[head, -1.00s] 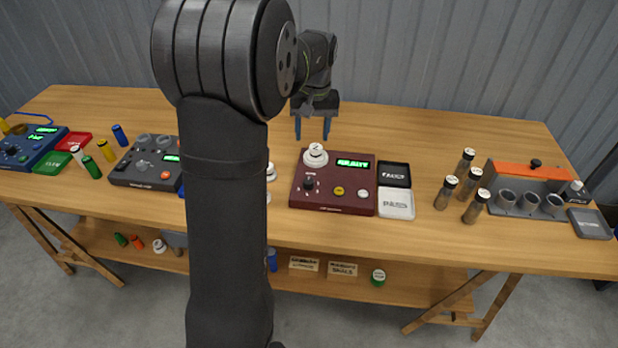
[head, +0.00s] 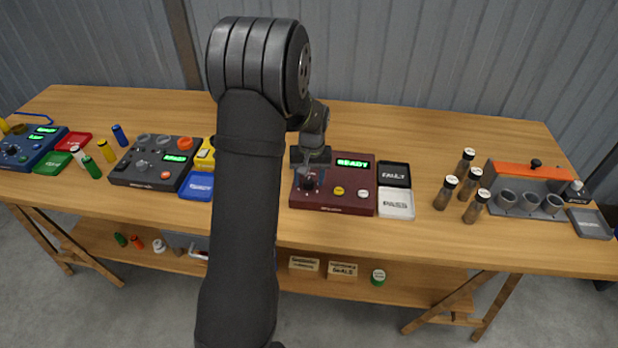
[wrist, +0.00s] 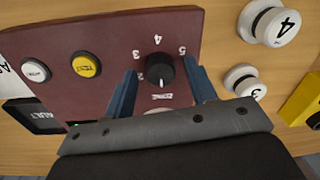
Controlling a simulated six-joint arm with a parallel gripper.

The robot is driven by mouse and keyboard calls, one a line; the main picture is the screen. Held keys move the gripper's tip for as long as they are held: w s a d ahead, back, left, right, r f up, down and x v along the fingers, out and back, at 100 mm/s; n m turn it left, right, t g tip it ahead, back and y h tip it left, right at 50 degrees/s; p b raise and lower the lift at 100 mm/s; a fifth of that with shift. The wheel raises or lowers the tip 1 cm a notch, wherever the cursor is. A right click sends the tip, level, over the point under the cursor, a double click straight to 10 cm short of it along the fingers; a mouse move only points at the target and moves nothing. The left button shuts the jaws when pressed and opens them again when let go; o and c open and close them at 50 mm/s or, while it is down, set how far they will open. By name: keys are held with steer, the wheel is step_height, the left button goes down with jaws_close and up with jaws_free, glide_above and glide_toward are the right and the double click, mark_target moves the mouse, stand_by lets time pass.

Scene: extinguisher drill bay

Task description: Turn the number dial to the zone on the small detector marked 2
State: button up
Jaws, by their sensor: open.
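The maroon detector panel (head: 335,205) lies on the table, its screen lit READY. Its black number dial (wrist: 160,70) has printed numbers around it, 3, 4 and 5 legible. The dial's white pointer mark faces the ZONE label, at the bottom in the wrist view. My gripper (wrist: 163,78) is open, with one blue finger on each side of the dial; I cannot tell if they touch it. In the head view my gripper (head: 309,172) is over the dial. A white edge (wrist: 162,111) at the gripper body is probably the small detector; its number is hidden.
White detectors marked 4 (wrist: 270,22) and 3 (wrist: 244,82) stand beside the panel. The yellow button (wrist: 86,65) and white button (wrist: 36,71) are on the panel. FAULT (head: 394,174) and PASS (head: 396,204) trays sit to its right. Several brown bottles (head: 446,192) stand farther right.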

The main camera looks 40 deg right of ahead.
steer(key=shift+f, duration=0.15)
steer(key=c, duration=1)
steer(key=shift+m, duration=0.3)
steer(key=m, duration=0.5)
steer(key=shift+m, duration=0.4)
steer(key=m, duration=0.5)
steer(key=shift+h, duration=0.3)
steer(key=shift+m, duration=0.3)
steer(key=o, duration=1)
